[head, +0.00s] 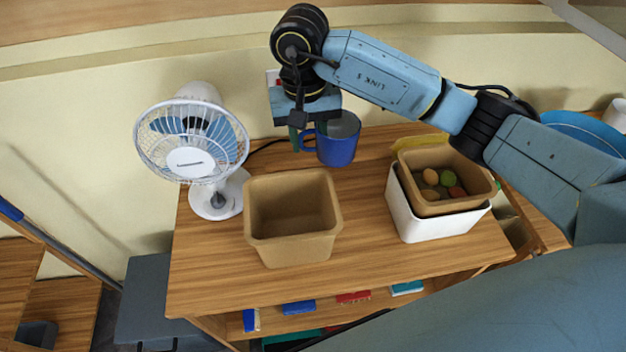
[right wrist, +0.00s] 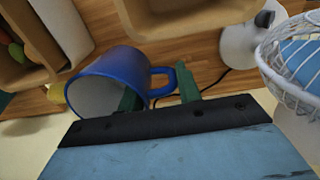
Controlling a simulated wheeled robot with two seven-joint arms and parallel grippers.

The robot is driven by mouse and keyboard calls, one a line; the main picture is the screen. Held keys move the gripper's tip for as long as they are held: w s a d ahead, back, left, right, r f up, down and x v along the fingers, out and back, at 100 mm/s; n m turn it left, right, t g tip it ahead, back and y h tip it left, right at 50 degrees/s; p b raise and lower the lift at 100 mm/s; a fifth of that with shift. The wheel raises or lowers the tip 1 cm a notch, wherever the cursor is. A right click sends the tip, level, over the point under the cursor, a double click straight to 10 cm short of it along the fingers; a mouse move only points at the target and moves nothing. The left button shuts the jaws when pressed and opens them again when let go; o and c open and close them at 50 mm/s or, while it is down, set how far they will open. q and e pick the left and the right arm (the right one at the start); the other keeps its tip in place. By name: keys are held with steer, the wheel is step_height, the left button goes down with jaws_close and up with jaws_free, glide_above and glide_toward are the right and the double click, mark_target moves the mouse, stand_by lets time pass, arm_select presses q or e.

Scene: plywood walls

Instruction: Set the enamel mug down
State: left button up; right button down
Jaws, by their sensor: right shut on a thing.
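The blue enamel mug (head: 336,145) has a pale inside and is near the back of the wooden table (head: 365,235). It looks upright in the head view; I cannot tell whether its base touches the tabletop. My right gripper (head: 300,138) reaches down from above at the mug's left, on its handle side. In the right wrist view, the mug (right wrist: 125,68) shows its open mouth, and its handle lies between the green fingers of my right gripper (right wrist: 160,92), which is shut on it. My left gripper is not in view.
A white fan (head: 192,160) stands at the table's back left. An empty tan bin (head: 290,250) is in front of the mug. At the right, a tan bin (head: 455,208) with several round items sits in a white bin (head: 440,228). Bare wood lies between the bins.

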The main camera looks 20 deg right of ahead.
step_height(320, 180, down, 10)
steer(key=shift+s+r, duration=0.1)
steer(key=shift+r, duration=0.15)
steer(key=shift+f, duration=0.55)
step_height(320, 180, down, 3)
steer(key=shift+f, duration=0.1)
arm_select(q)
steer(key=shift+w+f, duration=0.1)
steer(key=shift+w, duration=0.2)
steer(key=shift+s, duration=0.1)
arm_select(e)
steer(key=shift+f+b, duration=0.15)
steer(key=shift+b, duration=0.15)
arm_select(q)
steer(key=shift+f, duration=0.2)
arm_select(e)
steer(key=c, duration=1)
jaws_free()
steer(key=shift+o, duration=0.2)
